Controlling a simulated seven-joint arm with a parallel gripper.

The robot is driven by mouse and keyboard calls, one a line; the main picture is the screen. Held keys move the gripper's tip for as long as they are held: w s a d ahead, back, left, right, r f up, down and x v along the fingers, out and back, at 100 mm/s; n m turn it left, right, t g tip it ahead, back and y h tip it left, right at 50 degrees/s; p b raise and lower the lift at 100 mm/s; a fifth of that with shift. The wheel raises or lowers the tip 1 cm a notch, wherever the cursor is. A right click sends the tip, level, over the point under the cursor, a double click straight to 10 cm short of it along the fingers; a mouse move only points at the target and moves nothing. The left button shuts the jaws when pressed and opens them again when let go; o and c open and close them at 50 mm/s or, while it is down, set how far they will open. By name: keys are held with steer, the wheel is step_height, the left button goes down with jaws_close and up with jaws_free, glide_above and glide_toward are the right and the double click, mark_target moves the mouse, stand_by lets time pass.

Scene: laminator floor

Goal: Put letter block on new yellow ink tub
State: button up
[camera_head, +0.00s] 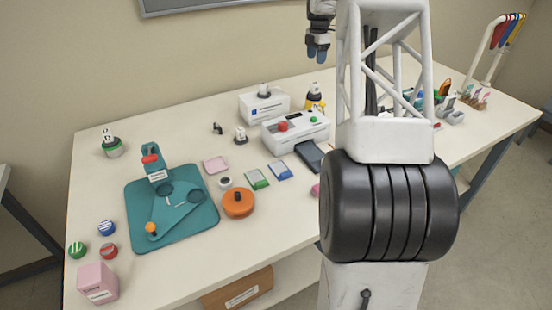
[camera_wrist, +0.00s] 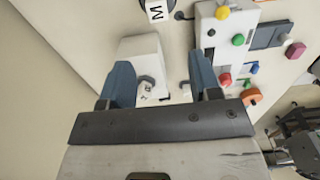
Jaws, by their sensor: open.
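My gripper (camera_head: 317,54) hangs open above the back of the table, its two blue fingers apart in the wrist view (camera_wrist: 161,78). A yellow ink tub (camera_head: 316,106) with a dark and white top stands below it, partly behind the arm. A white block marked M (camera_wrist: 157,10) shows at the top of the wrist view, away from the fingers. A small white block with dark marks (camera_wrist: 146,88) shows between the fingers, by the white box (camera_wrist: 142,50). A small pale object (camera_wrist: 186,91) is close to the right finger. I cannot tell whether the fingers touch anything.
The laminator (camera_head: 296,130) stands right of the white box (camera_head: 264,106). A green-banded tub (camera_head: 112,150) with a white block on top stands at the left. A teal mat (camera_head: 135,205) and an orange round pot (camera_head: 238,204) lie in front. The back left table is mostly clear.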

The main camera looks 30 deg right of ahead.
steer(key=s+a+r+m, duration=0.35)
steer(key=s+a, duration=0.35)
steer(key=a, duration=0.3)
steer(key=s+a+r+m+t, duration=0.15)
steer(key=s+a+r, duration=0.25)
steer(key=s+a, duration=0.55)
steer(key=s+a+r+m, duration=0.4)
steer(key=s+a, duration=0.1)
steer(key=a, duration=0.6)
steer(key=s+a+f+m, duration=0.2)
steer(key=s+a, duration=0.3)
steer(key=s, duration=0.6)
steer(key=s+a+f+m, duration=0.3)
steer(key=s+a, duration=0.3)
steer(key=s, duration=0.4)
steer(key=s+a+f+m+t, duration=0.1)
steer(key=s+a+f+m, duration=0.2)
steer(key=s+a, duration=0.3)
steer(key=s+m, duration=0.1)
steer(key=s, duration=0.4)
steer(key=shift+s+f, duration=0.2)
steer(key=shift+s, duration=0.15)
